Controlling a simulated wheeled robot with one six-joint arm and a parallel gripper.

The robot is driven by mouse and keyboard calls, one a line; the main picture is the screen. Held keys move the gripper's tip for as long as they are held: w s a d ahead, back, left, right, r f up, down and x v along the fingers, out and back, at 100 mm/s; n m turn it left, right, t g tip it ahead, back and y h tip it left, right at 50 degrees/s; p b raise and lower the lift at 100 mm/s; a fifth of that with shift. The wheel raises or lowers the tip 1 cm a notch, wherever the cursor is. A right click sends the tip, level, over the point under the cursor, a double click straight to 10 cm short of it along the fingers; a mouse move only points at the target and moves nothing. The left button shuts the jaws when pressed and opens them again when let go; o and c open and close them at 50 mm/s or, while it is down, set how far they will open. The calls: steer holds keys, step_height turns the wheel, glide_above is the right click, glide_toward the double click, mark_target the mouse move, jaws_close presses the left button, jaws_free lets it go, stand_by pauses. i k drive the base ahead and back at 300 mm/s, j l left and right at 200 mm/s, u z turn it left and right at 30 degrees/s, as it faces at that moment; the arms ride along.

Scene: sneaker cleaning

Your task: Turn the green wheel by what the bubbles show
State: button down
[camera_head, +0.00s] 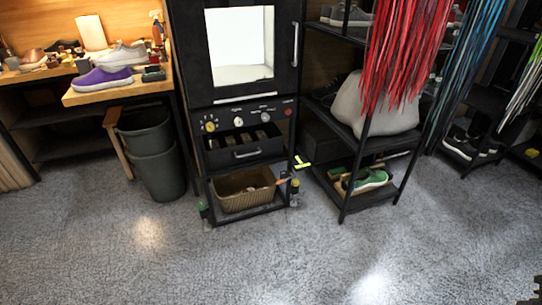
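A tall black cabinet (182,70) stands in the middle, with a bright white window (240,45). Below the window is a control panel with a yellow knob (211,126), a pale knob (238,121) and smaller controls. I cannot make out a green wheel for certain. Small green items show low at the cabinet's left side (203,210) and right side (295,184), too small to identify. I see no bubbles in the window. A dark jagged piece (536,291) at the bottom right corner may be part of my gripper; its fingers cannot be made out.
A wooden bench (110,93) with shoes stands at the left, with a dark bin (158,170) beside it. A wicker basket (243,190) sits on the cabinet's bottom shelf. Black shelving with shoes and hanging laces (402,45) is at the right. The grey carpet in front is clear.

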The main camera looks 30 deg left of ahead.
mark_target(202, 206)
steer(key=u, duration=1.8)
